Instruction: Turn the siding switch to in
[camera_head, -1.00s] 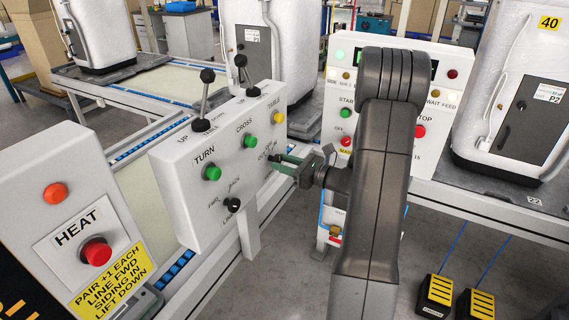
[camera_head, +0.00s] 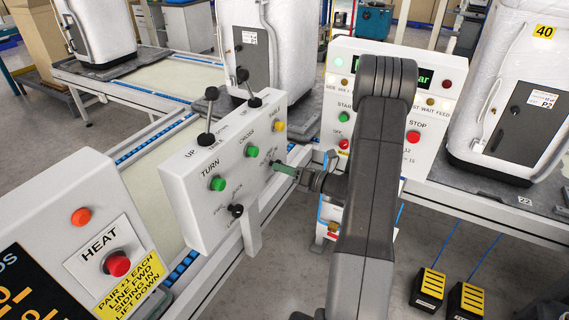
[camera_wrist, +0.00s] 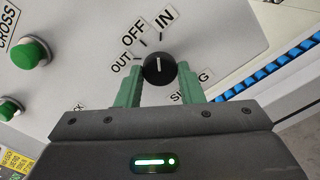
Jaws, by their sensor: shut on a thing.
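The siding switch (camera_wrist: 159,68) is a round black knob with a white pointer line, on a white sloped control panel (camera_head: 190,190). In the wrist view, labels OUT, OFF and IN fan around it from left to right. The pointer line stands nearly straight up in that view, roughly towards IN. My gripper (camera_wrist: 160,80) has its green fingers on the two sides of the knob and is shut on it. In the head view my gripper (camera_head: 281,168) reaches the panel's right part, and its fingers hide the knob there.
The panel also carries green buttons (camera_head: 217,184), a yellow button (camera_head: 279,126), two black levers (camera_head: 206,138) and a lower black knob (camera_head: 236,210). A HEAT box with a red button (camera_head: 117,264) stands at left. A START/STOP panel (camera_head: 345,60) stands behind my arm.

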